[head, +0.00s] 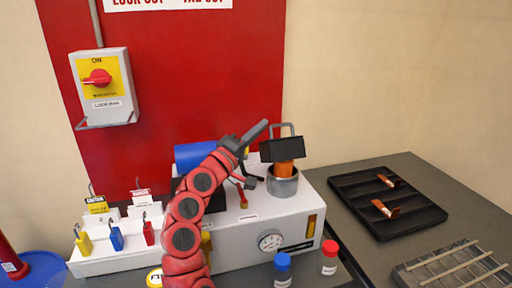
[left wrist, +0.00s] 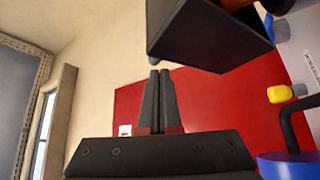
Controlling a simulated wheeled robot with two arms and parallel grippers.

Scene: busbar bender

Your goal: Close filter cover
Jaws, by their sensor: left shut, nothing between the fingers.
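The filter cover (head: 282,149) is a dark block-like lid with a grey loop handle, standing raised above the grey round filter housing (head: 283,187). An orange filter element (head: 284,169) shows between them, so the cover is open. My left gripper (head: 265,126) is shut and empty, just left of the cover and its handle; whether it touches is unclear. In the left wrist view, the shut fingers (left wrist: 160,73) point up toward a large dark block (left wrist: 205,38), which appears to be the cover. My right gripper is not in view.
The white machine (head: 245,230) carries the housing, a gauge and a blue cylinder (head: 194,154). Blue (head: 282,268) and red (head: 329,256) capped bottles stand in front. A black tray (head: 400,221) with copper pieces lies right.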

